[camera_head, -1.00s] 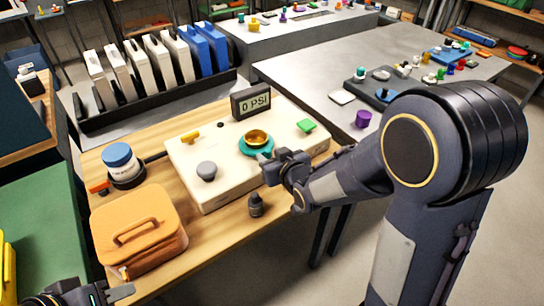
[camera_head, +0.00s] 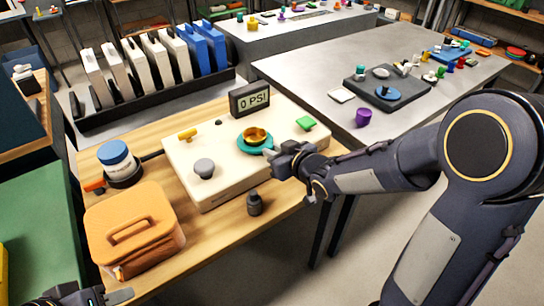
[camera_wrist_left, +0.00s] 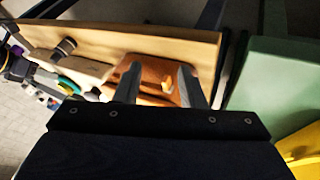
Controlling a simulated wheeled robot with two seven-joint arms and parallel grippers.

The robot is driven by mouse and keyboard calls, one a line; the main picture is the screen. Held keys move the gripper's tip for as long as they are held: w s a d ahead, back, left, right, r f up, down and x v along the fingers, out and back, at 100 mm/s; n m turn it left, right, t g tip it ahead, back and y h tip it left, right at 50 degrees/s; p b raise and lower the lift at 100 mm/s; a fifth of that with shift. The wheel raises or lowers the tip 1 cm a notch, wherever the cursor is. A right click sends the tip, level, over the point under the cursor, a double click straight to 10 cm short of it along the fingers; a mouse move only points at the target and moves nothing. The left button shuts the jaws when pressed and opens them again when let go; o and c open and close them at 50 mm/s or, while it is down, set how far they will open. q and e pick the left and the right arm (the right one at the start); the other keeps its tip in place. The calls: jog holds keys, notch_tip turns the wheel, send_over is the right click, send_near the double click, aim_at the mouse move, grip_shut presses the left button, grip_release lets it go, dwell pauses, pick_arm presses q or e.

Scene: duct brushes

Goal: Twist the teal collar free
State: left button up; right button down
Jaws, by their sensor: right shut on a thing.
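The teal collar (camera_head: 247,150) is a ring around the base of a gold cup-like fitting (camera_head: 257,135) on the cream panel (camera_head: 225,178). My right gripper (camera_head: 271,152) reaches in from the right and is shut on the collar's right edge. The fingers hide part of that edge. My left gripper (camera_head: 118,296) is at the bottom left, in front of the orange case (camera_head: 135,235). In the left wrist view its two fingers (camera_wrist_left: 160,85) stand apart with nothing between them, and the collar (camera_wrist_left: 68,84) shows at the left.
A blue-lidded jar (camera_head: 117,160) stands left. A small dark bottle (camera_head: 254,203) stands near the table's front edge.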

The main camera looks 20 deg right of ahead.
aim_at(270, 140)
jog(key=shift+w+d+n+y, duration=0.2)
jog(key=shift+d+n+y, duration=0.15)
jog(key=shift+d, duration=0.2)
jog(key=w+n+g+y+p, duration=0.1)
jog(key=n+p, duration=0.1)
jog(key=p, duration=0.2)
jog(key=w+d+n+g+y+p, duration=0.1)
jog(key=n+g+y+p, duration=0.1)
jog(key=p, duration=0.2)
jog(key=w+d+n+g+y+p, duration=0.1)
jog(key=n+y+p, duration=0.1)
jog(key=p, duration=0.3)
jog(key=shift+d+r+g+y, duration=0.25)
jog(key=shift+r+g, duration=0.05)
jog(key=shift+g, duration=0.1)
jog(key=shift+w+d+f+n+g+y+p, duration=0.15)
jog(key=shift+w+n+g+y+p, duration=0.2)
jog(key=shift+n+g+p, duration=0.2)
jog(key=shift+w+d+f+n+g+y+p, duration=0.1)
jog(key=shift+w+n+g+y+p, duration=0.1)
jog(key=shift+n+g+y+p, duration=0.35)
jog(key=c, duration=1.3)
grip_release()
jog(key=shift+d, duration=0.1)
jog(key=v, duration=0.7)
jog(key=shift+s+d+r+b, duration=0.15)
jog(key=shift+s+r+b, duration=0.05)
jog(key=shift+b, duration=0.15)
